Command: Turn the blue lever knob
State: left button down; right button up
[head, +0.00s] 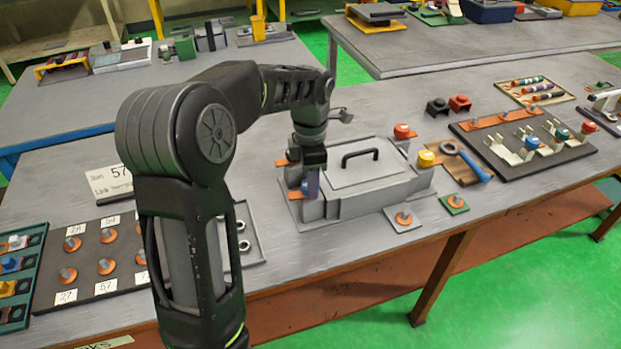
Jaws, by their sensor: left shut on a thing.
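My left gripper (312,188) points down at the left end of a grey box (365,172) with a black handle on its lid. It is shut on a small blue knob (304,187), the blue lever knob, of which only a sliver shows beside the fingers. The fingers and wrist hide the rest of the knob and its lever, so its angle cannot be told. My right gripper is not in view.
Red (402,131) and yellow (426,158) knobs stand right of the box. A blue-handled tool (475,167) and a dark board (507,172) with clips lie farther right. A label card (108,183) and a board of orange discs (88,289) are on the left.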

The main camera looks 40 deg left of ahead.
pick_arm(q)
jog(key=shift+s+d+f+n, duration=0.1)
jog(key=shift+s+f+n, duration=0.15)
jog(key=shift+n, duration=0.25)
jog(key=c, duration=1.3)
grip_release()
jog(key=o, duration=0.4)
jog(key=shift+w+r, duration=0.1)
jog(key=shift+w, duration=0.05)
jog(key=shift+o, duration=0.2)
jog(key=shift+r, duration=0.1)
